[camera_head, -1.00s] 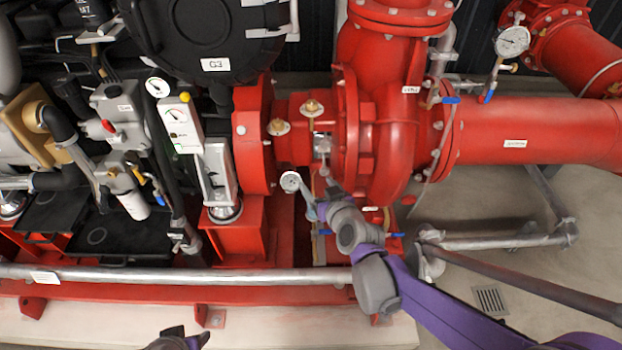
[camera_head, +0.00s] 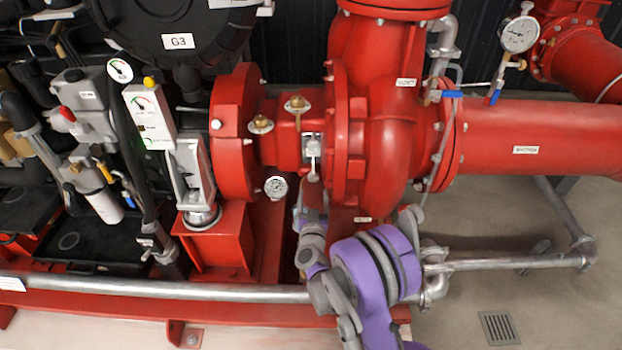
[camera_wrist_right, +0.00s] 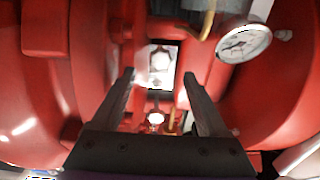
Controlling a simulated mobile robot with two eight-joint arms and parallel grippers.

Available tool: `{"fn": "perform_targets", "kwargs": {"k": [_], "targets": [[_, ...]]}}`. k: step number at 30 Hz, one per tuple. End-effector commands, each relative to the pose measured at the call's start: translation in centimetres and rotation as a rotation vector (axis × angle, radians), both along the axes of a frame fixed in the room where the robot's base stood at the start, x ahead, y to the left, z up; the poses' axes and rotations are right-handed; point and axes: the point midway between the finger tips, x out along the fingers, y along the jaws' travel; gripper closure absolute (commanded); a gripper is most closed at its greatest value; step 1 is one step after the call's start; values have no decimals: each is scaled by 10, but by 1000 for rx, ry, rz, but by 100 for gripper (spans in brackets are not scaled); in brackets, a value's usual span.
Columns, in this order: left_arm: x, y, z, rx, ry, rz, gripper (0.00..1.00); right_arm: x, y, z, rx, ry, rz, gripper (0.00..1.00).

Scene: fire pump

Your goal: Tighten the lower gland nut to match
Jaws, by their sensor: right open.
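The pump's gland opening (camera_head: 312,143) is a small window with bright metal parts between the red bearing housing and the casing. In the right wrist view the opening (camera_wrist_right: 162,52) shows a pale metal gland piece, and a small shiny round part (camera_wrist_right: 155,118) lies below it, perhaps the lower gland nut. My left gripper is out of view.
A round gauge (camera_head: 275,187) stands left of my right gripper; it also shows in the wrist view (camera_wrist_right: 243,42). A silver rail (camera_head: 180,289) runs along the front. Red pump casing (camera_head: 385,150) closes in on the right. Open floor with a drain (camera_head: 498,327) lies at lower right.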

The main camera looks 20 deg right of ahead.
Motion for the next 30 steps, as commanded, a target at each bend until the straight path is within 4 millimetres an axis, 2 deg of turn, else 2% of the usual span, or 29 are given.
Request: {"fn": "perform_targets", "kwargs": {"k": [6,12,17,25,30], "targets": [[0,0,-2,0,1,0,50,40,-19,0,0,0,0,23],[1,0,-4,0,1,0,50,65,-31,0,0,0,2,23],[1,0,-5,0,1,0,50,73,-35,0,1,0,2,23],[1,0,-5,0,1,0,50,74,-35,1,1,0,3,23],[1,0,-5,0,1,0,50,74,-35,1,1,0,3,54]]}}
